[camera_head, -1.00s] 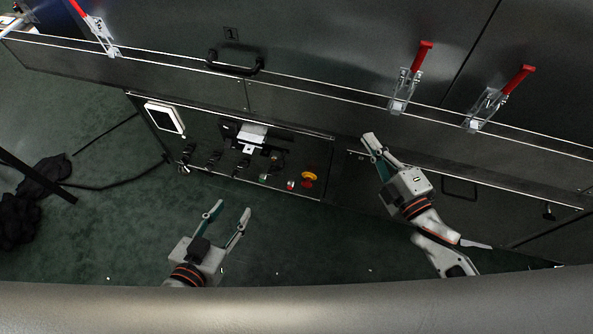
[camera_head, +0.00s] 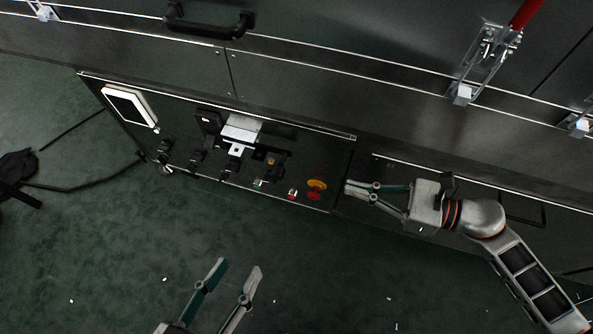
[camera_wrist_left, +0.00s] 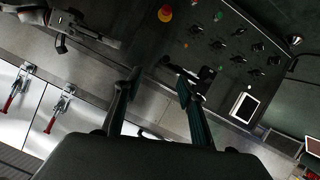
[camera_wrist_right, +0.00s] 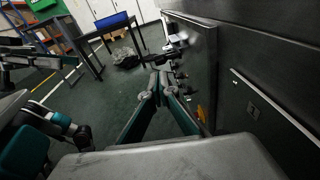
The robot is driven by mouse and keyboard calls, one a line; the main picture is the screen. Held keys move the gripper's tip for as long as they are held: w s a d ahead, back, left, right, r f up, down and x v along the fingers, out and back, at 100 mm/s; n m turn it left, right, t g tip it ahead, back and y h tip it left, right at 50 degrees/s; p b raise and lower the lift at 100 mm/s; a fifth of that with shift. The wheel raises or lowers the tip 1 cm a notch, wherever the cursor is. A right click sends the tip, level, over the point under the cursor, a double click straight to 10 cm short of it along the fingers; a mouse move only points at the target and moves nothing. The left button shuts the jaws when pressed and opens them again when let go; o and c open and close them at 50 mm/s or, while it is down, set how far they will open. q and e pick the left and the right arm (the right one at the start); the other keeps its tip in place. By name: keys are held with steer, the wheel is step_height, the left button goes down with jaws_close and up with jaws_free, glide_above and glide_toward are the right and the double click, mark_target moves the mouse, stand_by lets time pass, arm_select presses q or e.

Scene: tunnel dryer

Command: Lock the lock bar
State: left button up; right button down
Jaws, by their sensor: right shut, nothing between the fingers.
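A silver block with a dark bar (camera_head: 240,128) is mounted on the black control panel (camera_head: 200,160); I cannot tell for sure that it is the lock bar. It also shows in the left wrist view (camera_wrist_left: 200,77), partly behind a finger. My right gripper (camera_head: 349,187) is shut and empty, pointing left, just right of the yellow and red emergency stop (camera_head: 316,188); it also shows in the right wrist view (camera_wrist_right: 158,80). My left gripper (camera_head: 236,268) is open and empty, low in front of the panel; its spread fingers show in the left wrist view (camera_wrist_left: 157,80).
A red-handled toggle clamp (camera_head: 485,62) stands on the ledge above, with part of another at the right edge. A black door handle (camera_head: 208,22) and a white-framed screen (camera_head: 130,106) are at the upper left. The green floor (camera_head: 100,250) before the panel is mostly clear.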

steer(key=shift+d+f+n, duration=0.1)
steer(key=shift+f+n, duration=0.45)
steer(key=shift+n, duration=0.05)
arm_select(q)
steer(key=shift+s+d+f+n+b, duration=0.1)
steer(key=shift+s+d+n+b, duration=0.1)
steer(key=shift+d+n+b, duration=0.65)
arm_select(e)
steer(key=x, duration=1.4)
steer(key=shift+s+f, duration=0.2)
